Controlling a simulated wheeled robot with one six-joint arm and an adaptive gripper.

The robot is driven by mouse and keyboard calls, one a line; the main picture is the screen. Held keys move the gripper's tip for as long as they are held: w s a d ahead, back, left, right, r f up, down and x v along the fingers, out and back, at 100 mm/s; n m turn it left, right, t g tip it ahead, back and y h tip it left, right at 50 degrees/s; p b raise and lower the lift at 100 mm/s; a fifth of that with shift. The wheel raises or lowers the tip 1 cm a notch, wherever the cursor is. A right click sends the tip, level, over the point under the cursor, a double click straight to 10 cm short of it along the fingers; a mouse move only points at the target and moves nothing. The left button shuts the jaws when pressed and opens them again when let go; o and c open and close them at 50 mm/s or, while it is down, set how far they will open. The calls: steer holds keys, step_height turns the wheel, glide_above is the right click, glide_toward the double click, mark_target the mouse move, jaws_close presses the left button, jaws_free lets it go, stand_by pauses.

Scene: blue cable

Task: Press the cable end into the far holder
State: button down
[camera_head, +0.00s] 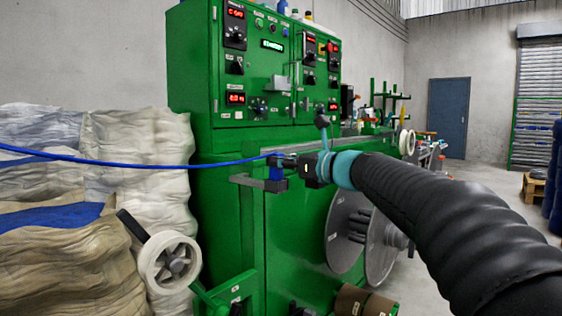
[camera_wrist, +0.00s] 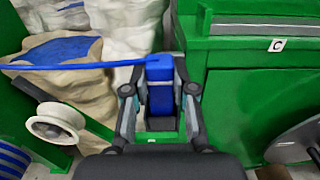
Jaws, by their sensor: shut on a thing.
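The blue cable (camera_head: 130,163) comes in from the left edge and runs to my gripper (camera_head: 283,162) in front of the green machine. In the wrist view the cable (camera_wrist: 85,66) reaches the fingertips from the left. My gripper (camera_wrist: 158,84) is shut on the cable end there. A blue block (camera_wrist: 160,97) shows between the fingers, just below the cable end. In the head view a grey bracket (camera_head: 246,180) juts from the machine under the gripper, with a blue part (camera_head: 277,174) at its end. Whether the cable end touches or sits in this holder, I cannot tell.
The green machine (camera_head: 225,90) with its control panel stands behind the gripper. Wrapped sacks (camera_head: 50,200) fill the left. A white spool (camera_head: 170,262) is at lower left and a large grey reel (camera_head: 350,232) at lower right. Open floor lies at right.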

steer(key=shift+f+b, duration=0.5)
steer(key=shift+f, duration=0.2)
stand_by(0.4)
steer(key=c, duration=0.9)
jaws_free()
steer(key=shift+o, duration=0.2)
steer(key=v, duration=0.8)
steer(key=shift+b, duration=0.45)
